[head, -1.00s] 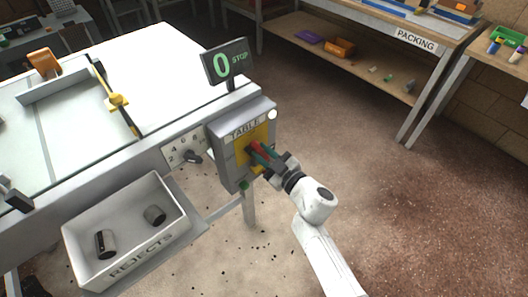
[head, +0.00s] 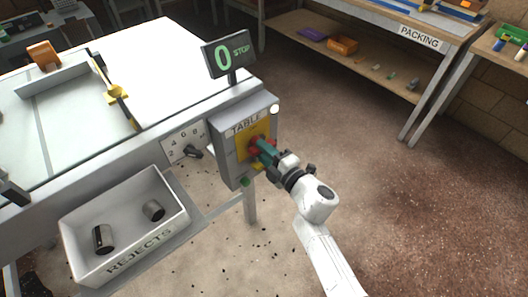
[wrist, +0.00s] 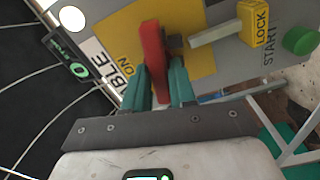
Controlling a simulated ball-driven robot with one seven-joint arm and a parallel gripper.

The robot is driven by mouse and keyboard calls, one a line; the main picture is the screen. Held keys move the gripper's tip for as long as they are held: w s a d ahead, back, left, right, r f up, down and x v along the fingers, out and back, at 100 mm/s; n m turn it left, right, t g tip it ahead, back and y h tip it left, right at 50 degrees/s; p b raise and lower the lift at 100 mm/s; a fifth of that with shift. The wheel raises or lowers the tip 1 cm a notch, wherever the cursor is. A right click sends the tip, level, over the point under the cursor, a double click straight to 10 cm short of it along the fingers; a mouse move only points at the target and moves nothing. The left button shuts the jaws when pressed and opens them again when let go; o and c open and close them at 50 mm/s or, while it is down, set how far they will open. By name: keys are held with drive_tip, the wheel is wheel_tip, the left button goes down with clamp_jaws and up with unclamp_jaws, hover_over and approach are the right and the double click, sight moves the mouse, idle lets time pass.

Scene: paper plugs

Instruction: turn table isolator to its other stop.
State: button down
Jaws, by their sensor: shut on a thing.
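The table isolator is a red handle (wrist: 153,52) on a yellow plate (wrist: 196,62), with the word ON beside it in the wrist view. It sits on the grey box marked TABLE (head: 228,152), where only part of the red handle (head: 253,143) shows in the head view. My gripper (wrist: 158,78) has its teal fingers on both sides of the handle and is shut on it. In the head view my gripper (head: 262,149) reaches the box front from the lower right and hides part of the handle.
A yellow LOCK piece (wrist: 253,22) and a green START button (wrist: 300,40) are close beside the plate. A dial (head: 193,152) is left of the box. A display (head: 229,56) above reads 0 STOP. A REJECTS bin (head: 120,232) stands lower left. Open floor lies to the right.

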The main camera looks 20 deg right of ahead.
drive_tip(key=shift+f+n+b, duration=0.25)
drive_tip(key=shift+n+b, duration=0.1)
drive_tip(key=shift+n, duration=0.85)
drive_tip(key=c, duration=1)
unclamp_jaws()
drive_tip(key=shift+r, duration=0.1)
drive_tip(key=shift+c, duration=0.2)
drive_tip(key=shift+s, duration=0.1)
drive_tip(key=p+v, duration=0.1)
drive_tip(key=v, duration=0.9)
drive_tip(key=shift+s, duration=0.35)
drive_tip(key=shift+d, duration=0.1)
